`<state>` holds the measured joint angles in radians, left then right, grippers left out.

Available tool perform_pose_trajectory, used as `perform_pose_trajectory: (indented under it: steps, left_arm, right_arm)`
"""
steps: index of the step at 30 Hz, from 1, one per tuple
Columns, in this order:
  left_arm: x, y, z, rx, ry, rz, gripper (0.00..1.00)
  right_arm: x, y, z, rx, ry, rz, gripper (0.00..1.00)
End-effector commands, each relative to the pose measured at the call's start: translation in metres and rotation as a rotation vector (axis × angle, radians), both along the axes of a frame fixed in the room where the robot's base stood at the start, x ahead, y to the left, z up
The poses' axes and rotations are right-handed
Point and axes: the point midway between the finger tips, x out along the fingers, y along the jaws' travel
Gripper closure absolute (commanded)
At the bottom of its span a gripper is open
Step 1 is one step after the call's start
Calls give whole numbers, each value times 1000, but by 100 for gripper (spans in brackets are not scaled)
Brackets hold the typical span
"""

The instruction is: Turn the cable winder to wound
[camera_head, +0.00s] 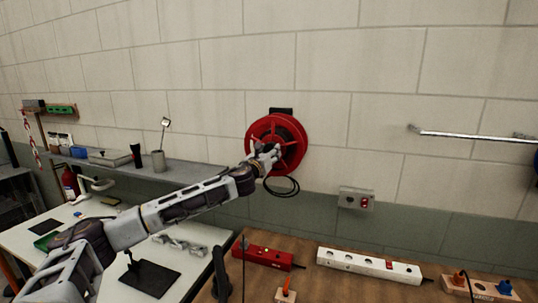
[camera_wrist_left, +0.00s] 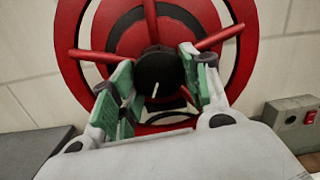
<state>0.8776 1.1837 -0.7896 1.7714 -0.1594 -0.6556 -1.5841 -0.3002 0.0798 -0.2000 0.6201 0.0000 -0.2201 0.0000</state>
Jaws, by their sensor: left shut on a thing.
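The cable winder (camera_head: 294,143) is a red reel mounted on the block wall, with a black bracket above it and a loop of black cable hanging below. In the left wrist view its red rim and spokes (camera_wrist_left: 220,37) fill the top, around a round black knob (camera_wrist_left: 158,68) at the hub. The knob bears a white line pointing down, slightly left. My left gripper (camera_head: 266,155) reaches the reel's front, and its green-padded fingers (camera_wrist_left: 157,78) are shut on the knob from both sides. Any label on the winder is hidden or too small to read. My right gripper is out of view.
A grey switch box (camera_head: 356,198) with a red button is on the wall right of the reel. Below are a red power strip (camera_head: 262,252) and a white one (camera_head: 368,265) on a wooden bench. A metal rail (camera_head: 465,134) sticks out at right.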

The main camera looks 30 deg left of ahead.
Motion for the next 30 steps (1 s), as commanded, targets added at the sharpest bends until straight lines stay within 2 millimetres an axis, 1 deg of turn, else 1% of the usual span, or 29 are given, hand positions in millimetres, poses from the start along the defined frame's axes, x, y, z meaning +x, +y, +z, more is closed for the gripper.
perform_pose_trajectory:
  steps: [1,12,30]
  left_arm:
    - [0,-1,-2,-46,-10,1,77]
    - [1,-2,-1,-387,-93,0,77]
    - [1,-5,1,-943,-227,2,77]
  right_arm:
    - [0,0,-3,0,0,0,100]
    - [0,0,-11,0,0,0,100]
    - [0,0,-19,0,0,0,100]
